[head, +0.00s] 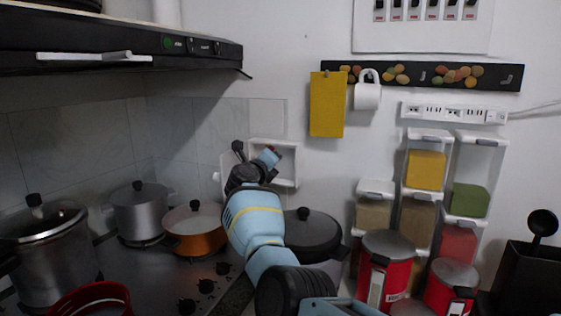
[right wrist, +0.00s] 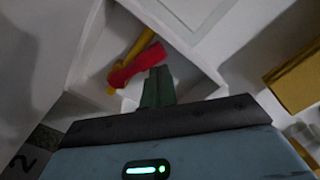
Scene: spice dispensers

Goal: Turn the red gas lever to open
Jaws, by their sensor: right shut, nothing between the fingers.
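The red gas lever (right wrist: 135,66) sits inside a white open box, on a yellow pipe (right wrist: 140,42). In the right wrist view the lever slants from lower left to upper right, at a shallower angle than the pipe. My right gripper (right wrist: 158,72) is shut and empty, its dark green fingertips just below the lever's right end. I cannot tell whether they touch it. In the head view my right gripper (head: 270,157) is at the white wall box (head: 287,181), and my arm hides part of the box. My left gripper is not in view.
A range hood (head: 120,42) hangs at upper left. Spice dispensers (head: 428,170) stand at right.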

